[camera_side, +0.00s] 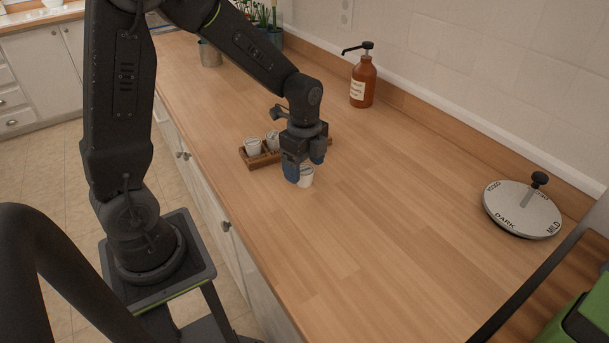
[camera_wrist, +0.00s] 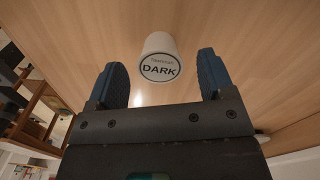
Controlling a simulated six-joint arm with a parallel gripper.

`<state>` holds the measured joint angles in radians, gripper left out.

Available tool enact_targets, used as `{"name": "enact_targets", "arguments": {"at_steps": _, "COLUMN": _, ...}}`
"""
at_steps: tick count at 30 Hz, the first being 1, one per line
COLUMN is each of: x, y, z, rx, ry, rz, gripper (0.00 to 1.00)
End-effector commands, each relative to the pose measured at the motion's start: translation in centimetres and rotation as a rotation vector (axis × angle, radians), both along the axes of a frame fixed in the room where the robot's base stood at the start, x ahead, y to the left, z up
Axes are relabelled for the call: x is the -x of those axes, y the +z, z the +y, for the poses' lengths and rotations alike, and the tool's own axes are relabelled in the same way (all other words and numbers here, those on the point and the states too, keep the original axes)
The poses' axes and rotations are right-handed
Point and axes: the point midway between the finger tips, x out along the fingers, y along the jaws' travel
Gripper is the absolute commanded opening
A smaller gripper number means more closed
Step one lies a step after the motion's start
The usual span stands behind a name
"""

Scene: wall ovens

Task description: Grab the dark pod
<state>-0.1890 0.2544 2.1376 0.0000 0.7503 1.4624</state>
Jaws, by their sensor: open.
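The dark pod (camera_wrist: 160,60) is a small white cup with the word DARK on its round lid. It stands on the wooden counter, and in the wrist view it shows ahead of and between my two blue fingertips. In the side view the pod (camera_side: 306,178) is partly hidden behind my gripper (camera_side: 304,172). My gripper points down at it with its fingers apart and nothing held.
A wooden tray (camera_side: 262,159) with white pods (camera_side: 253,146) sits just left of my gripper. A brown pump bottle (camera_side: 363,80) stands by the wall. A round dial plate (camera_side: 522,209) marked DARK and MILD lies at the right. The counter (camera_side: 390,240) in front is clear.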

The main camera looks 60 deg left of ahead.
Motion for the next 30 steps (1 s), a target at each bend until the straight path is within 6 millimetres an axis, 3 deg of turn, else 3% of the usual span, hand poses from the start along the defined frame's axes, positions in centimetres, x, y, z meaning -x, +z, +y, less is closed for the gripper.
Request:
{"name": "enact_targets", "arguments": {"at_steps": 4, "x": 0.03, "y": -1.53, "z": -0.07, "rx": 0.001, "ry": -0.001, "rz": 0.002, "gripper": 0.75}}
{"name": "enact_targets", "arguments": {"at_steps": 12, "x": 0.0, "y": -1.69, "z": -0.07, "rx": 0.0, "ry": -0.001, "rz": -0.001, "gripper": 0.74}}
{"name": "enact_targets", "arguments": {"at_steps": 28, "x": -0.01, "y": -1.66, "z": -0.07, "rx": 0.0, "ry": -0.001, "rz": -0.001, "gripper": 0.24}}
{"name": "enact_targets", "arguments": {"at_steps": 30, "x": -0.02, "y": -1.65, "z": -0.07, "rx": 0.0, "ry": -0.001, "rz": -0.001, "gripper": 0.23}}
